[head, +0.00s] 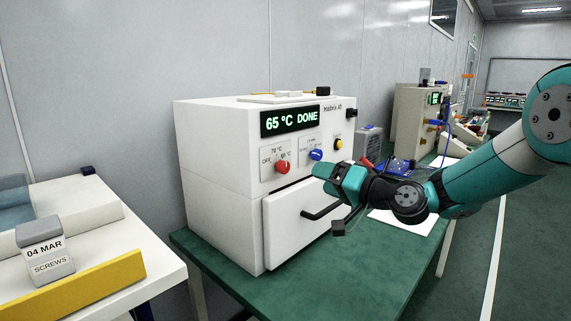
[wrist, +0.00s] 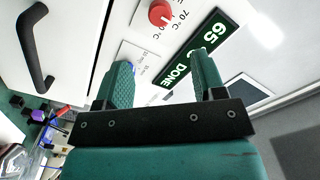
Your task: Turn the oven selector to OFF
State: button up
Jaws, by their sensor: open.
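The white oven (head: 222,150) stands on a green-topped table, its display (head: 290,120) reading "65 °C DONE". Its red selector knob (head: 282,167) sits on a plate marked OFF, 70 °C and 65 °C. The knob also shows in the wrist view (wrist: 160,13), with a pale mark on its face; I cannot tell surely which label it points at. My gripper (head: 322,171) is in front of the oven, right of the red knob. In the wrist view my gripper (wrist: 161,60) is open and empty, apart from the red knob, which lies beyond the fingertips.
A blue knob (head: 316,154) and a yellow button (head: 338,143) are right of the selector. The dark drawer handle (head: 322,211) sticks out below my gripper. A side table (head: 165,262) at left holds a grey SCREWS box (head: 45,249). Another machine (head: 410,115) stands behind at right.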

aim_at(287, 167)
jog(key=p+x, duration=0.3)
jog(key=x, duration=0.9)
jog(key=shift+w+a, duration=0.15)
jog(key=c, duration=0.9)
